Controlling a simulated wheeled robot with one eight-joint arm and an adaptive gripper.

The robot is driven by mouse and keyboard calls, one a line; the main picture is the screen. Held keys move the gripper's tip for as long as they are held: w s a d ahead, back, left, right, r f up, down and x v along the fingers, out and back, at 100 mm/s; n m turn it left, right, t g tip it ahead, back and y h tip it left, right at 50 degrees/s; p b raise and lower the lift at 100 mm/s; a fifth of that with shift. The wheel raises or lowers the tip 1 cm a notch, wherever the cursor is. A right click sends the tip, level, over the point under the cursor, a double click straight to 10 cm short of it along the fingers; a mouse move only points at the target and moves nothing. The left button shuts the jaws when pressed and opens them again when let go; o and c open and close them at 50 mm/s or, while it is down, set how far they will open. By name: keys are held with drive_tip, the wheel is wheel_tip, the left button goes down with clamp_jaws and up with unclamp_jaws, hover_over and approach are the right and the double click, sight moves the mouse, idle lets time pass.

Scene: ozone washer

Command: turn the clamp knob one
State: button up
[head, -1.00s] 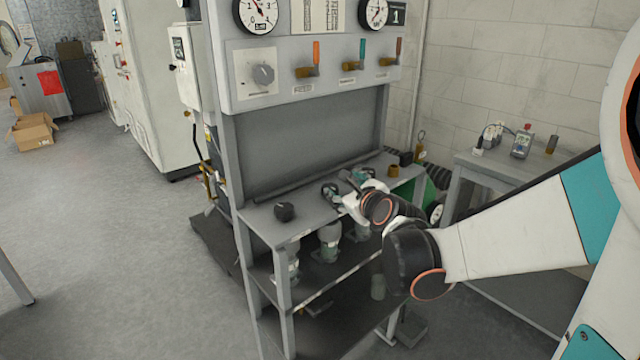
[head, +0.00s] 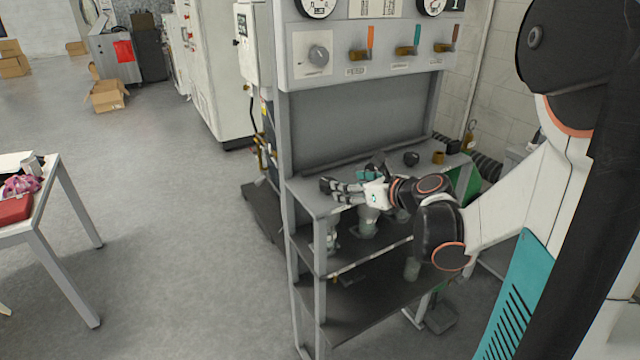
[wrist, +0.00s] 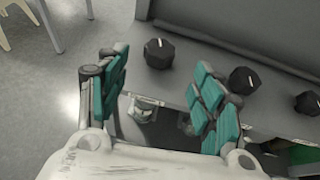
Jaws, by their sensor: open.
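Several black faceted clamp knobs with white marks stand along the bench top. The leftmost knob (wrist: 159,53) shows whole in the wrist view, just beyond the space between my fingers. In the head view this knob (head: 327,184) sits at the bench's left front, by my fingertips. A second knob (wrist: 244,80) is right of my right finger, and a third knob (wrist: 308,102) is at the right edge. My gripper (head: 347,192) is open and empty, its teal-padded fingers (wrist: 161,72) spread apart. I cannot tell if a finger touches the leftmost knob.
The grey bench (head: 303,197) has an upright back panel (head: 350,112) with gauges, a dial (head: 318,55) and coloured valve levers above. Clear glass vessels (head: 367,222) hang below the top. A white table (head: 45,218) stands at the left, with open floor between.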

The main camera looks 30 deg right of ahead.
sight(329, 182)
drive_tip(key=b+x, duration=0.3)
drive_tip(key=x, duration=0.8)
drive_tip(key=shift+w, duration=0.25)
drive_tip(key=c, duration=1.1)
